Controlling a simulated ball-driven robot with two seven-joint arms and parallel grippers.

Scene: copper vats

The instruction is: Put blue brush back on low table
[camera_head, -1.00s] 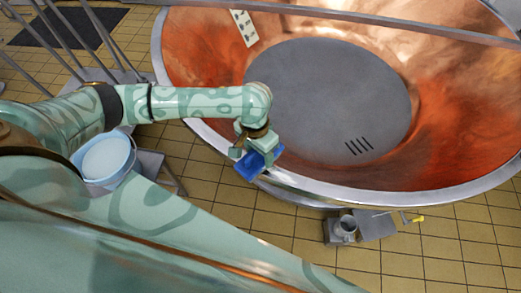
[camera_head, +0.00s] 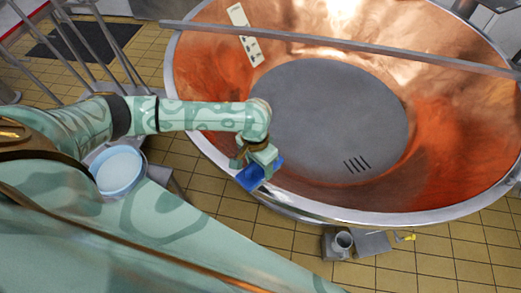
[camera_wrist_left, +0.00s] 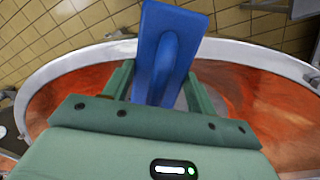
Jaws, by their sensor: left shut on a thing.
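My left gripper (camera_head: 258,160) is shut on the blue brush (camera_head: 253,177) and holds it over the near-left rim of the copper vat. In the left wrist view the blue brush (camera_wrist_left: 172,45) stands between the two green fingers of my left gripper (camera_wrist_left: 160,82), its ridged handle facing the camera. A low grey table (camera_head: 372,243) stands on the tiled floor in front of the vat, to the right of the brush. My right gripper does not show.
The large copper vat (camera_head: 430,150) has a steel rim, with a bar across its top. A metal jug (camera_head: 343,241) and a small yellow-handled thing (camera_head: 406,237) are at the low table. A blue-rimmed bucket (camera_head: 140,178) stands at left near metal railings (camera_head: 85,45).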

